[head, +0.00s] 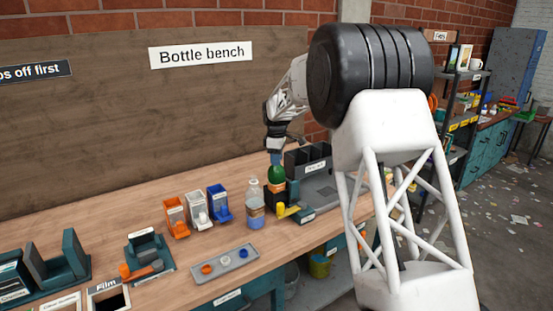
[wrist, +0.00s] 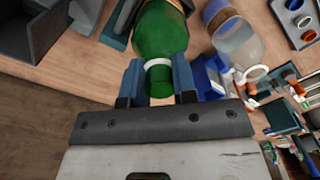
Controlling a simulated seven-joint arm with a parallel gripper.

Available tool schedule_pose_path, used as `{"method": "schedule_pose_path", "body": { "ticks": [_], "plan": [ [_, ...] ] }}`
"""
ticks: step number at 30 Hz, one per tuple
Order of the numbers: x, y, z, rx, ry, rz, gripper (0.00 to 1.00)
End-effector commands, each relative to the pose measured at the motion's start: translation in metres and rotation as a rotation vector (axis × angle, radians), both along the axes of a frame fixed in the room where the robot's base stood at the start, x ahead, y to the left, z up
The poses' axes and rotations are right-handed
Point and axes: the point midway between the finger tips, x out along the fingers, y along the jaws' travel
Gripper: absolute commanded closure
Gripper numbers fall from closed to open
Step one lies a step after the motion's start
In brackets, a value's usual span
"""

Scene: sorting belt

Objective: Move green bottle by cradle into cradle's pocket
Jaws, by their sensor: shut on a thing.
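The green bottle (head: 276,174) is upright at the left end of the dark grey cradle unit (head: 322,195) in the head view. My gripper (head: 275,157) is above it and shut on its neck. In the wrist view, the blue fingers of my gripper (wrist: 158,80) stand on both sides of the green bottle's (wrist: 160,33) neck, by a white ring. The bottle's base is hidden, so I cannot tell whether it touches the bench or the cradle. The cradle's pocket cannot be made out clearly, and my arm covers part of the unit.
A clear bottle with a blue base (head: 254,207) stands close to the left of the green one; it also shows in the wrist view (wrist: 236,42). A yellow part (head: 288,210) juts out in front. Orange (head: 176,217), white and blue dispensers and a cap tray (head: 226,263) are further left.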

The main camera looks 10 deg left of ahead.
Motion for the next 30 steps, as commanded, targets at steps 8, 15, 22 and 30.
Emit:
{"method": "schedule_pose_path", "body": {
  "ticks": [8,15,22,30],
  "plan": [
    [0.0,0.0,0.0,0.0,0.0,0.0,0.44],
    [0.0,0.0,0.0,0.0,0.0,0.0,0.44],
    [0.0,0.0,0.01,0.0,-0.001,0.0,0.44],
    [0.0,0.0,0.04,0.0,-0.001,0.0,0.44]
  ]
}}
